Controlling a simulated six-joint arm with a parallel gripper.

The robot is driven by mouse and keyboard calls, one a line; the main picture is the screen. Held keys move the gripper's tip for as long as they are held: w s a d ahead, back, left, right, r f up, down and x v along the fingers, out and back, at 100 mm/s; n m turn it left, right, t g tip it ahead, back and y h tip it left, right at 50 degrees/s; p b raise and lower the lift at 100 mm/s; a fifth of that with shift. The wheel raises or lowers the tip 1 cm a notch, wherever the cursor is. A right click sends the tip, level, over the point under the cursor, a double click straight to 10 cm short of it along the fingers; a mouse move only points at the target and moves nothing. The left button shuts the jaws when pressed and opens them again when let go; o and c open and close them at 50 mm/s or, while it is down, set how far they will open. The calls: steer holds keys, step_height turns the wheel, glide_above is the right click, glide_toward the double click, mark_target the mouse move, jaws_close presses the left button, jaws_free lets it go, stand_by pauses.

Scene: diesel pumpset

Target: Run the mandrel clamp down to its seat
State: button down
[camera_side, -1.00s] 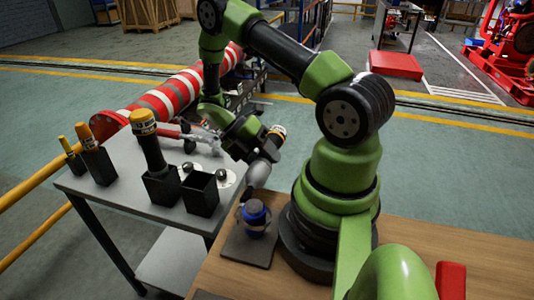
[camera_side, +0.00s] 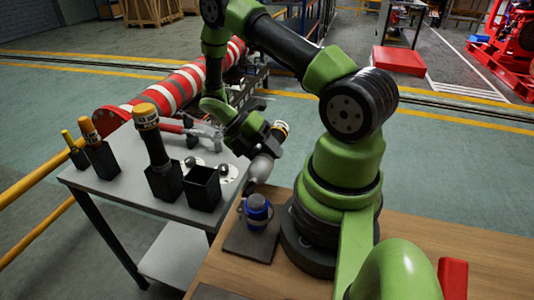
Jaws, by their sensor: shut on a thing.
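My gripper (camera_side: 262,152) is shut on a yellow-banded tool (camera_side: 279,132), which hangs tilted, its grey lower body (camera_side: 260,168) pointing down toward the bench. Below it a blue part (camera_side: 257,208), with a grey ring around it, stands on a dark square plate (camera_side: 249,243) on the wooden bench; this looks like the mandrel and its clamp. The tool's thin tip (camera_side: 248,187) is close above the left of the blue part. I cannot tell whether they touch. The fingertips are small and partly hidden by the wrist and tool.
On the grey side table (camera_side: 120,190), yellow-topped tools (camera_side: 148,125) stand in black holders, beside an empty black holder (camera_side: 201,188). Several small round parts (camera_side: 222,170) lie behind it. A red block (camera_side: 452,277) is at the right of the wooden bench (camera_side: 410,250).

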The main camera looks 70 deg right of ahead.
steer(key=shift+a, duration=0.7)
stand_by(1.6)
steer(key=shift+d, duration=0.1)
stand_by(1.5)
